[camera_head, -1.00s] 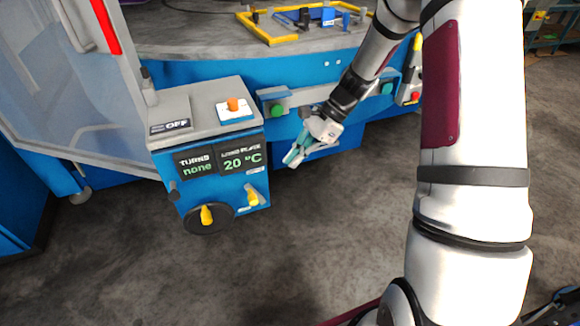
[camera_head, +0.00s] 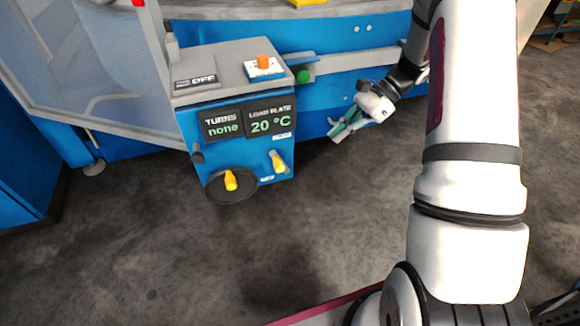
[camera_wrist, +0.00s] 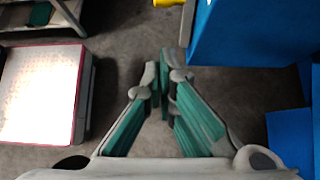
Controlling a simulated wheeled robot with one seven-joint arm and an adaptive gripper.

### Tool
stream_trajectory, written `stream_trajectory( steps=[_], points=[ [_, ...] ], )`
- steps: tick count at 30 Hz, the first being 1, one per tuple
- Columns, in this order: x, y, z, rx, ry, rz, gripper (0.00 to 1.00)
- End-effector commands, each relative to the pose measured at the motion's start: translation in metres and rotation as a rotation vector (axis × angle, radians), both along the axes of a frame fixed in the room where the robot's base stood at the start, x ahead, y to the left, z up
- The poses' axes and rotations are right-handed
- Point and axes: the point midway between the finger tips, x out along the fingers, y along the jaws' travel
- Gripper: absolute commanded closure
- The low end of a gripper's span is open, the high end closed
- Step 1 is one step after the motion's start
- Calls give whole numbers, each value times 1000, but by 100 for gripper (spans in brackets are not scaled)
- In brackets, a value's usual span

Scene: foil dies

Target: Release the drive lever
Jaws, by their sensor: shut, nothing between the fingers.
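A short yellow-handled lever (camera_head: 278,162) sits low on the right of the blue control box's front; its label is too small to read, so I cannot confirm it is the drive lever. To its left is a dark round handwheel (camera_head: 226,194) with a yellow grip (camera_head: 231,180). My gripper (camera_head: 340,131), with teal finger pads, is to the right of the box and apart from it, pointing down and left. In the wrist view my gripper (camera_wrist: 163,78) has its fingertips together and empty above the floor. The lever does not show clearly there.
The box's displays (camera_head: 248,120) read turns none and load plate 20 °C. An orange button (camera_head: 263,61) and an OFF plate (camera_head: 195,82) are on top. A green button (camera_head: 303,76) is behind. The grey floor (camera_head: 300,230) in front is clear.

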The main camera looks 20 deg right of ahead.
Motion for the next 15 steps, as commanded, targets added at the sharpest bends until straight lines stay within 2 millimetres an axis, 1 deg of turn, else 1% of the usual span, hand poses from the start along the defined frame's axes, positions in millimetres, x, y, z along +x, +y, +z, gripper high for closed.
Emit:
stream_trajectory(
  steps=[3,10,15],
  points=[
    [0,-3,0,6,-3,0,100],
    [0,-3,0,6,-3,0,100],
    [0,3,-5,7,-2,1,100]
  ],
)
